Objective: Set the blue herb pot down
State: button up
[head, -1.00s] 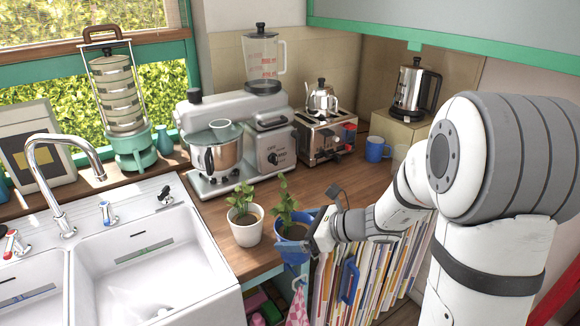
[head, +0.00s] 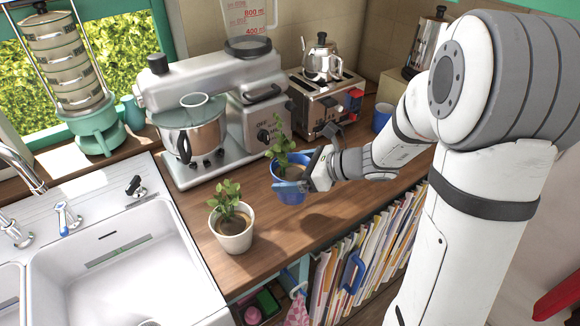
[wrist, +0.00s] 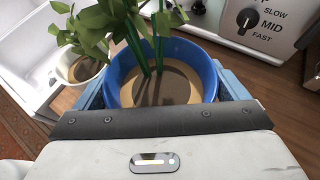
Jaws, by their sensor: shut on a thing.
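The blue herb pot (head: 292,192) holds a green plant and brown soil. My gripper (head: 290,186) is shut on it, with blue fingers on either side of the pot. In the wrist view the blue herb pot (wrist: 213,78) sits upright between the two fingers (wrist: 165,90). In the head view it is over the wooden counter (head: 262,215), to the right of the white pot and in front of the mixer. A dark shadow lies on the counter to its lower right. I cannot tell whether its base touches the wood.
A white herb pot (head: 233,236) stands on the counter near the sink (head: 120,255). The stand mixer (head: 215,125) and the toaster (head: 325,100) stand behind, with a blue mug (head: 382,117) at the right. Folders (head: 370,255) fill the shelf below. Counter to the right of the pot is bare.

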jog(key=shift+w+f, duration=0.1)
jog(key=shift+f+b, duration=0.45)
jog(key=shift+b, duration=0.15)
notch_tip(320, 180, down, 4)
jog(key=b, duration=0.3)
jog(key=shift+b, duration=0.3)
jog(key=shift+f+b, duration=0.7)
jog(key=shift+f, duration=0.05)
jog(key=shift+f, duration=0.3)
jog(key=o, duration=1.1)
jog(key=shift+c, duration=0.2)
